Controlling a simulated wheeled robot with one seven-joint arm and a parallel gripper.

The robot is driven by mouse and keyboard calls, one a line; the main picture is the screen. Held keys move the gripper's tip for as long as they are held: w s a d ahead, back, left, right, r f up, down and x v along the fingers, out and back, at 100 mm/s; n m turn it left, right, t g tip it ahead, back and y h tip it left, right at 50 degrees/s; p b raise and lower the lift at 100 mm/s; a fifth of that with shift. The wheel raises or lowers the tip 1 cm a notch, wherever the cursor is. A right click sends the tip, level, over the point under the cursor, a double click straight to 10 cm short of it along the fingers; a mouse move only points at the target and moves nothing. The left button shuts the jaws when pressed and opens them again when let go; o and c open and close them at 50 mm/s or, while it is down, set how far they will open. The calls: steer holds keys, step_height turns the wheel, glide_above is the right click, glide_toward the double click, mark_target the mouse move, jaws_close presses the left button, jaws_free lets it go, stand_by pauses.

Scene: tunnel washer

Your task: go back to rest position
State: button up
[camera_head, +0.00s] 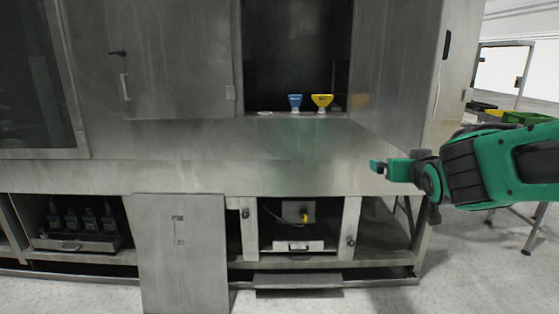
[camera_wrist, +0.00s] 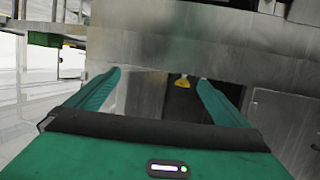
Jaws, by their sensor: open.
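My gripper (camera_head: 377,166) is at the right of the head view, held out in front of the washer's steel front, below the open upper compartment. In the wrist view its two green fingers (camera_wrist: 160,84) are spread apart with nothing between them. Past the fingers a small yellow part (camera_wrist: 182,82) shows against a dark opening. The tunnel washer (camera_head: 300,170) fills most of the head view. A blue funnel-like piece (camera_head: 295,102) and a yellow one (camera_head: 322,101) stand on the sill of the open upper compartment, left of and above my gripper.
An open steel door (camera_head: 395,70) stands right of the upper compartment. A steel panel (camera_head: 180,250) leans against the lower front. A low step (camera_head: 297,280) juts out below the lower opening. A table with crates (camera_head: 510,116) stands at the far right. The floor in front is bare.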

steer(key=s+d+f+m+g+h, duration=0.1)
steer(key=s+d+f+m+g, duration=0.2)
steer(key=s+d+f+g, duration=0.8)
steer(key=s+f+m+g+y, duration=0.1)
steer(key=s+f+y, duration=0.1)
steer(key=s, duration=1)
steer(key=s+a+f+g+y, duration=0.1)
steer(key=s+f, duration=0.3)
steer(key=s, duration=0.9)
steer(key=shift+s+m+g+y, duration=0.2)
steer(key=shift+m+g+y, duration=0.2)
steer(key=shift+g, duration=0.3)
steer(key=shift+w+a+f, duration=0.1)
steer(key=shift+f, duration=0.05)
steer(key=shift+w+f, duration=0.2)
steer(key=shift+w, duration=0.35)
